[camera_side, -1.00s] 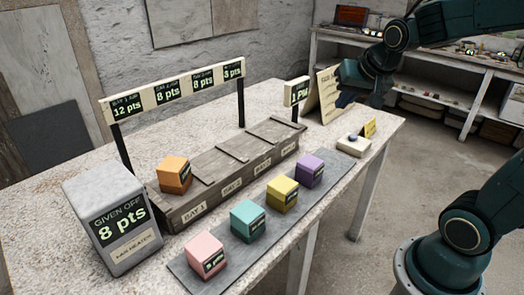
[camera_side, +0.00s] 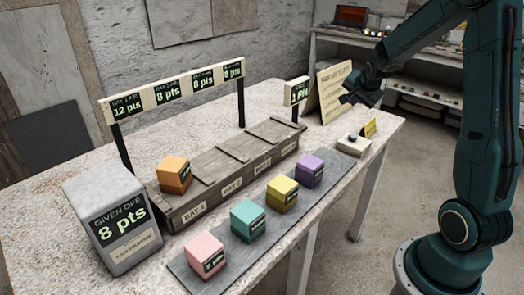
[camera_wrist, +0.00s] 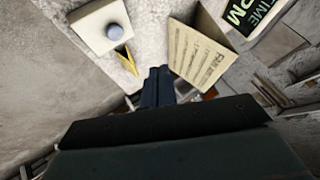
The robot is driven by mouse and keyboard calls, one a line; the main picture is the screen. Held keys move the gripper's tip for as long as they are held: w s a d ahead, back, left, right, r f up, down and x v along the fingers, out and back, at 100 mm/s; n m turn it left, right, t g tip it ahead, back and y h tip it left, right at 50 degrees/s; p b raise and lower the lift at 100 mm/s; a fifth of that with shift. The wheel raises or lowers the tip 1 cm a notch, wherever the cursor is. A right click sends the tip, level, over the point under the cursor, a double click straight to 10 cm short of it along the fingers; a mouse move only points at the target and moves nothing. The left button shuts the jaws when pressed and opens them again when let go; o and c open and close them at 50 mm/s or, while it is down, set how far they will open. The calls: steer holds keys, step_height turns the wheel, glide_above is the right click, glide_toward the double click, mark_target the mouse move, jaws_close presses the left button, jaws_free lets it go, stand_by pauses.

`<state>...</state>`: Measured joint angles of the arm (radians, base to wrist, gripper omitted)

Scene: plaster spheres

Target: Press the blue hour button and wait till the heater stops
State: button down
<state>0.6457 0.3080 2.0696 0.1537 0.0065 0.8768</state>
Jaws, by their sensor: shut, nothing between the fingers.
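The blue hour button (camera_side: 353,137) sits on a pale block (camera_side: 354,147) at the right end of the table. In the wrist view the button (camera_wrist: 114,32) is a round blue-grey knob on the pale block (camera_wrist: 88,20). My gripper (camera_side: 346,99) is above and behind the button, close to the written card (camera_side: 331,92), and not touching the button. In the wrist view my gripper (camera_wrist: 159,72) is shut and empty. The fan heater (camera_side: 107,222) at the left reads "given off 8 pts". The time sign (camera_side: 297,91) reads 1 PM.
A wooden bay rack (camera_side: 188,213) holds an orange block (camera_side: 174,174) in bay 1. Pink (camera_side: 205,253), teal (camera_side: 248,220), yellow (camera_side: 282,193) and purple (camera_side: 309,170) blocks stand on a grey strip. A small yellow card (camera_side: 370,128) stands behind the button.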

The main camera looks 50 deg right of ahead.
steer(key=m, duration=0.2)
glide_above(353, 137)
step_height(353, 137, down, 3)
steer(key=shift+s+r+h, duration=0.1)
steer(key=shift+h, duration=0.2)
steer(key=shift+f, duration=4.35)
steer(key=shift+f, duration=0.15)
steer(key=shift+f, duration=0.3)
steer(key=shift+f, duration=0.55)
steer(key=shift+r, duration=1)
